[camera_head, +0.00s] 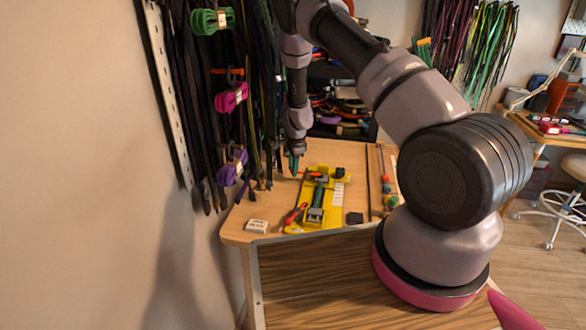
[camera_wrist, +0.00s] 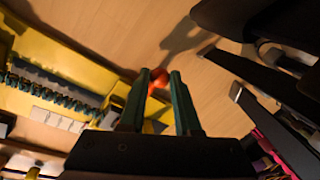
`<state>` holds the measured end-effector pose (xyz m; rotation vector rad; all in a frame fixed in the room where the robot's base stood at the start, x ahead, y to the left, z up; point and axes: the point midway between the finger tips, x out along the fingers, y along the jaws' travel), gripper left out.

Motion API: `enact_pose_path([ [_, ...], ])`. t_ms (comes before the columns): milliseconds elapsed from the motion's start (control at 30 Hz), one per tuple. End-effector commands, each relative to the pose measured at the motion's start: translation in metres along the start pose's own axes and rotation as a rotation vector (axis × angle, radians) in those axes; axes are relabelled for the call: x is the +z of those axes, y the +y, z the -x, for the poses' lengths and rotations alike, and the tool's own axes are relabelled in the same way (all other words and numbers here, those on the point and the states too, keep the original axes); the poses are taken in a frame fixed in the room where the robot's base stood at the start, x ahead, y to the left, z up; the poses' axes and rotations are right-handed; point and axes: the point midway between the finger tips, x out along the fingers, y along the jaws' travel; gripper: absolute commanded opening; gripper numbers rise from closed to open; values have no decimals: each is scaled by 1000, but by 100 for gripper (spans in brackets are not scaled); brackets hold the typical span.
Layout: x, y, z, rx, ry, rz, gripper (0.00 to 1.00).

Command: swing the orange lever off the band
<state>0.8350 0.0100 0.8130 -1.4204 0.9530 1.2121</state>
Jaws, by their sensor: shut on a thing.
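The yellow braiding jig (camera_head: 334,205) lies on the wooden table, with a dark green braided band (camera_head: 317,201) along its middle. The band also shows at the left in the wrist view (camera_wrist: 55,92). The orange lever's rounded end (camera_wrist: 159,76) shows between my fingertips, beside the jig's yellow edge (camera_wrist: 75,61). My gripper (camera_wrist: 160,88) is shut on it. In the head view my gripper (camera_head: 294,168) points down at the jig's far left. The rest of the lever is hard to make out, so I cannot tell whether it lies over the band.
A red-handled tool (camera_head: 294,214) lies at the jig's left edge. A white block (camera_head: 257,226) is at the table's front left, and a small dark block (camera_head: 354,218) to the jig's right. Cords (camera_head: 231,97) hang on the left wall. Bare table lies behind the jig.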

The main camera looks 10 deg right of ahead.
Motion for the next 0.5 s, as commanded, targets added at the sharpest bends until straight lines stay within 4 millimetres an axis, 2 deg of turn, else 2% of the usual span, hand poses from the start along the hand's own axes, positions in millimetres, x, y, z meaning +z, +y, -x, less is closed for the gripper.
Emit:
enact_pose_path([
  [500, -1, 1, 1, -1, -4, 28, 0],
])
